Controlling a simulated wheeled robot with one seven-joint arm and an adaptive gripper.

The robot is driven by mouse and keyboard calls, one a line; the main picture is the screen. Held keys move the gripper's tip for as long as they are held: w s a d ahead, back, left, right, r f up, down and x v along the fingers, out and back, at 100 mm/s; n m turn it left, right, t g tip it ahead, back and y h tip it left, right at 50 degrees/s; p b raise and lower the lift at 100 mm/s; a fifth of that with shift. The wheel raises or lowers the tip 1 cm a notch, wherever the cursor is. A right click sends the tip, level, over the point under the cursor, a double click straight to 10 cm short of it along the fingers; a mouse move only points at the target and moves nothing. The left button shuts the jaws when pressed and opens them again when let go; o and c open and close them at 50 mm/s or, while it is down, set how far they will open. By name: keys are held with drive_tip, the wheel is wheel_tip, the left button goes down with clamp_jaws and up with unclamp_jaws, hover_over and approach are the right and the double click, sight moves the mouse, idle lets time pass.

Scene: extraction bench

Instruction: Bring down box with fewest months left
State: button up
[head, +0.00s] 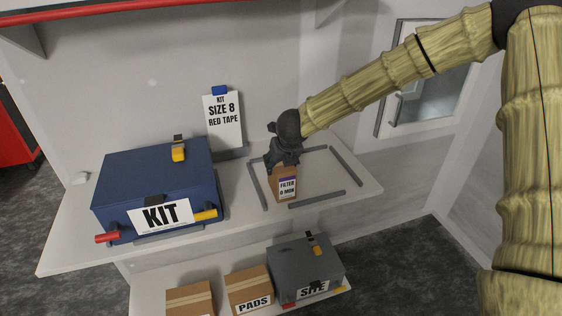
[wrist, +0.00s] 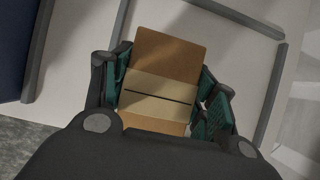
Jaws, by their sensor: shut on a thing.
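A small brown filter box (head: 286,188) with a white label reading "FILTER" and a months line I read as "8 MON", not sharply, stands at the shelf inside a grey-marked outline. In the wrist view the brown box (wrist: 165,58) with a tan tape band and a dark seam lies between the green-padded fingers. My gripper (head: 284,160) reaches down from above and is shut on the box (wrist: 160,95). Whether the box touches the shelf is hard to tell. No other filter box shows in these views.
A blue KIT case (head: 155,175) sits left on the upper shelf (head: 70,250). A "KIT SIZE 8 RED TAPE" sign (head: 223,120) stands behind. Below are a PADS box (head: 248,285), another brown box (head: 190,300) and a grey SITE case (head: 305,262). Grey strips (head: 317,199) frame the filter box.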

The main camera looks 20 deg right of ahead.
drive_tip(key=o, duration=1.4)
drive_tip(key=shift+o, duration=0.2)
drive_tip(key=shift+r, duration=0.1)
drive_tip(key=shift+b+v, duration=1.05)
drive_tip(key=shift+v, duration=4.9)
drive_tip(key=shift+s+a, duration=0.1)
